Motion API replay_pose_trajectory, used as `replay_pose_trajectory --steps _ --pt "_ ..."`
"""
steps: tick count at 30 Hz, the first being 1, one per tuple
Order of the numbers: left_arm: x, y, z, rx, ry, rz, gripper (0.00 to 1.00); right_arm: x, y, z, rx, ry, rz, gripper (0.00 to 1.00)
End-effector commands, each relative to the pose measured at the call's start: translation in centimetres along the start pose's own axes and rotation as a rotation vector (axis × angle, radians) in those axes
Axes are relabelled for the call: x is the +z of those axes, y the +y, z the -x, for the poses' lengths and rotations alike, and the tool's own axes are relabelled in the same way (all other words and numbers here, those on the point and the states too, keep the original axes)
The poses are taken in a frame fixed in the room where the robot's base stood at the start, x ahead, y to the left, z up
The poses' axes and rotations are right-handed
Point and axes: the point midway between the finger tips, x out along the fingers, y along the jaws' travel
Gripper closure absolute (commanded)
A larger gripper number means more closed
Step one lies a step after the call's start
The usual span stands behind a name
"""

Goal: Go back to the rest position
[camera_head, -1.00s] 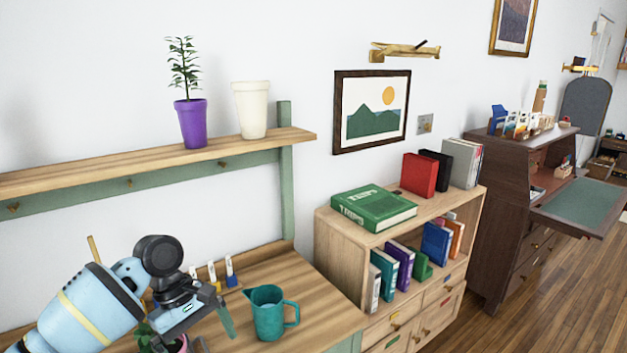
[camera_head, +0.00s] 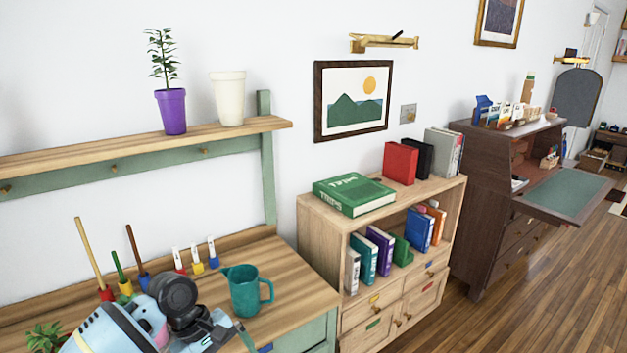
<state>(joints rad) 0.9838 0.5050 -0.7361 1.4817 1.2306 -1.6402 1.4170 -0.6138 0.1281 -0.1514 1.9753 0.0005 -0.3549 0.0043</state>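My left arm comes in at the bottom left, over the wooden workbench. My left gripper (camera_head: 222,338) is low in the picture, in front of the teal pitcher (camera_head: 245,291) and apart from it as far as I can see. One finger shows near the bottom edge; the other is hidden or cut off, so its opening is unclear. I see nothing held. My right gripper is not in view.
The workbench (camera_head: 300,298) holds upright tools (camera_head: 91,255) and a leafy plant (camera_head: 44,337). A shelf (camera_head: 100,150) above bears a purple pot (camera_head: 171,112) and a white pot (camera_head: 229,100). A bookcase (camera_head: 310,235) stands right; floor (camera_head: 520,310) is clear at lower right.

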Motion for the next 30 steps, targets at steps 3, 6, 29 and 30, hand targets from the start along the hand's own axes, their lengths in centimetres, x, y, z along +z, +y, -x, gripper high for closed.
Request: replay_pose_trajectory --steps 3,6,29,30 --pt "0.8 -0.6 -4.1 0.058 0.006 -0.080 0.00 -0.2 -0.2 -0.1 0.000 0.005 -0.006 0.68" --pt "1.5 -1.2 -7.7 0.125 0.029 -0.162 0.00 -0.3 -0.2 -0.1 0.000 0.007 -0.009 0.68" --pt "8.0 -16.5 -21.9 0.326 0.624 -0.723 0.00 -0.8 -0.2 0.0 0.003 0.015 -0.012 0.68" --pt "8.4 -17.8 -21.9 0.306 0.664 -0.754 0.00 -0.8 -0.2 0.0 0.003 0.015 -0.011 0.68"
